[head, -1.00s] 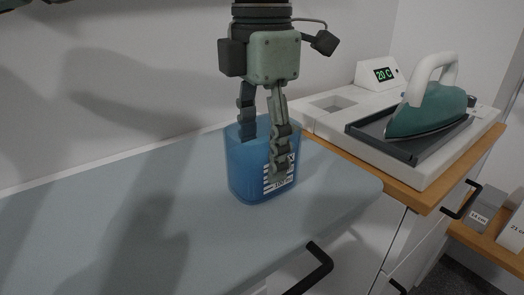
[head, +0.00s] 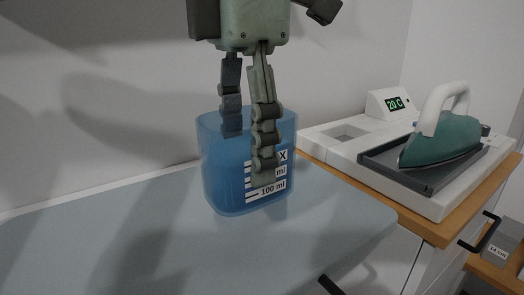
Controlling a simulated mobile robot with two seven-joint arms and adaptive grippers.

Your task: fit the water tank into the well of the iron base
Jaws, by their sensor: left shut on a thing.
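The water tank (head: 222,175) is a blue see-through open-topped container with white scale marks and "100 ml" on its front, upright over the grey-blue board. My left gripper (head: 248,150) points down and is shut on the tank's near wall, one finger in front of it and the other behind it, inside the tank. Whether the tank's bottom touches the board is hard to tell. The iron base (head: 402,183) is white and stands to the right, with its rectangular well (head: 343,134) open and empty at its left end. My right gripper is not in view.
A teal iron (head: 440,140) rests on the base's dark tray (head: 378,160), right of the well. A display (head: 392,103) reading "20 C" stands behind. The base sits on a wooden-topped cabinet (head: 447,230). The board (head: 120,240) is clear around the tank.

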